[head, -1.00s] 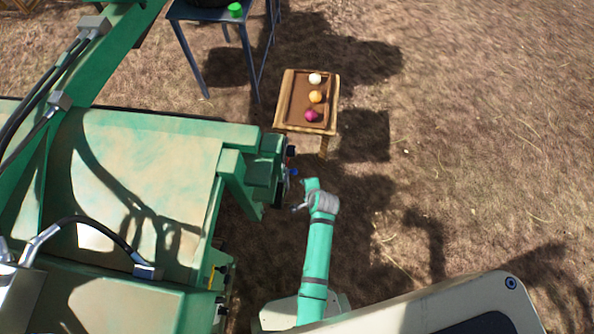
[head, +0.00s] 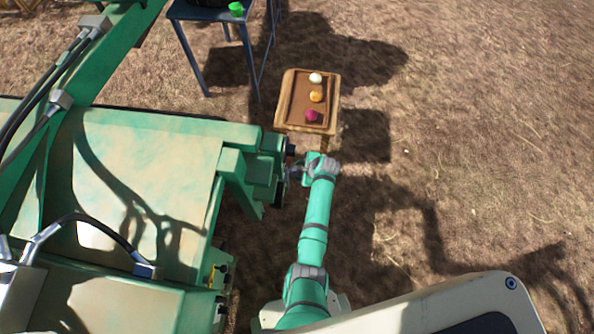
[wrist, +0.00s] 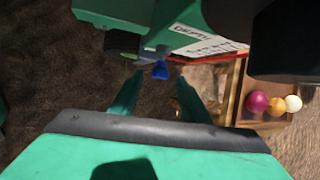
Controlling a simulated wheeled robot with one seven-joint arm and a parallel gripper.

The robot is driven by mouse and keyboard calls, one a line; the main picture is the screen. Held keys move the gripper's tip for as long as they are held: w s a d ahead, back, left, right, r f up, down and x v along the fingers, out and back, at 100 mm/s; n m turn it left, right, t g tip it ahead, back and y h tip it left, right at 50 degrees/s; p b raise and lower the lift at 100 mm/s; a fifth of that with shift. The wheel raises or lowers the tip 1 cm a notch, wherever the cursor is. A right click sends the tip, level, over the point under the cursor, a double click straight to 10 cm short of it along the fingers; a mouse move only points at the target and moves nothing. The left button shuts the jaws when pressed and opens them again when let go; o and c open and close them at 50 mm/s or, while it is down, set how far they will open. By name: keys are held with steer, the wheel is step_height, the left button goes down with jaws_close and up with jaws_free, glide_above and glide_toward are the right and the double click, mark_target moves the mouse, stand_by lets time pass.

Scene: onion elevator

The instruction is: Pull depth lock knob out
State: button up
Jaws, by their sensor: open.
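The depth lock knob looks to be the small blue knob (wrist: 160,71) on a metal stem in the wrist view. It sticks out below the green machine part that carries the white "DEPTH" label (wrist: 203,40). My gripper (wrist: 157,88) is open, its two green fingers spread to either side of and short of the blue knob. I cannot tell whether they touch it. In the head view my gripper (head: 292,170) is beside the right side of the green machine (head: 262,165), and the knob is hidden there.
A wooden tray table (head: 283,112) with a white, an orange and a purple onion stands just beyond my gripper. A blue-framed table (head: 205,14) stands farther back. A dark block (wrist: 285,40) fills the upper right of the wrist view. Open dry ground lies to the right.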

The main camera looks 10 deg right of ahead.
steer(key=shift+x, duration=1.8)
